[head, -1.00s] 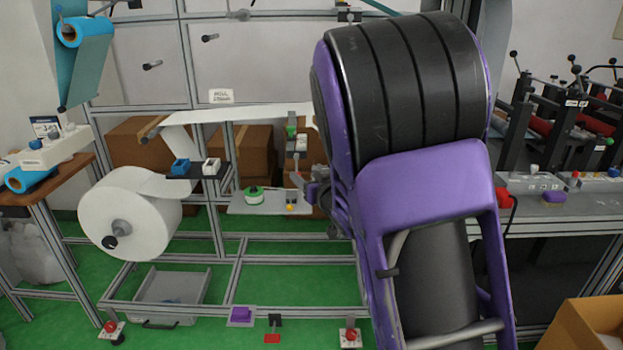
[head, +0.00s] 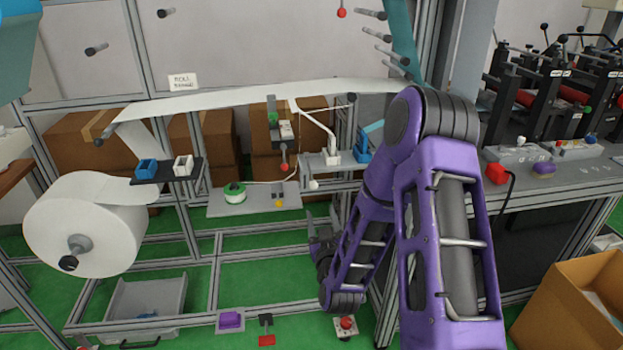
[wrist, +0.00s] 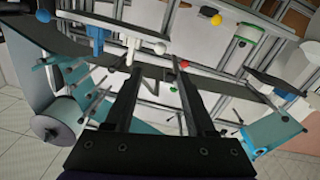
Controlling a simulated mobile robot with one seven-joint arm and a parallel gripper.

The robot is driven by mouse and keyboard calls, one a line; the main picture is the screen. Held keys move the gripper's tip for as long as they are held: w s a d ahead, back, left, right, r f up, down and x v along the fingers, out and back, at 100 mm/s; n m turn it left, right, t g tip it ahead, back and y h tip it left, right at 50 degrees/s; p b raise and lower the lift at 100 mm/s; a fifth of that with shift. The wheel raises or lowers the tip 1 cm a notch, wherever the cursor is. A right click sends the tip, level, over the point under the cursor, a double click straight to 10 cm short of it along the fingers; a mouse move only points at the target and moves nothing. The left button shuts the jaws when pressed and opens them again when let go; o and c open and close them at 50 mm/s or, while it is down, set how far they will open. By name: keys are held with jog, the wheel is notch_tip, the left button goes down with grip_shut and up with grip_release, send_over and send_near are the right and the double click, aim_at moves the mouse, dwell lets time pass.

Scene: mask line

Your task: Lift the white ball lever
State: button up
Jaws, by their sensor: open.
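The white ball lever (head: 314,184) is a small white ball at the front of the white-block fixture, in the middle of the head view. In the wrist view the white ball (wrist: 160,48) appears beyond the fingertips, between their lines. My gripper (head: 322,222) is below the ball in the head view, fingers pointing up, apart from it. In the wrist view my gripper (wrist: 155,72) is open, with nothing held between its two dark fingers. My purple arm hides part of the machine to the right of the lever.
The white web (head: 240,97) crosses above. A metal shelf (head: 262,206) with a green-white spool (head: 235,193) lies left. Open space lies below.

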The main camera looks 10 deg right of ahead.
aim_at(313, 183)
jog(key=w, duration=1.6)
jog(key=shift+w+d, duration=0.3)
jog(key=shift+w, duration=0.05)
grip_shut()
dwell(0.6)
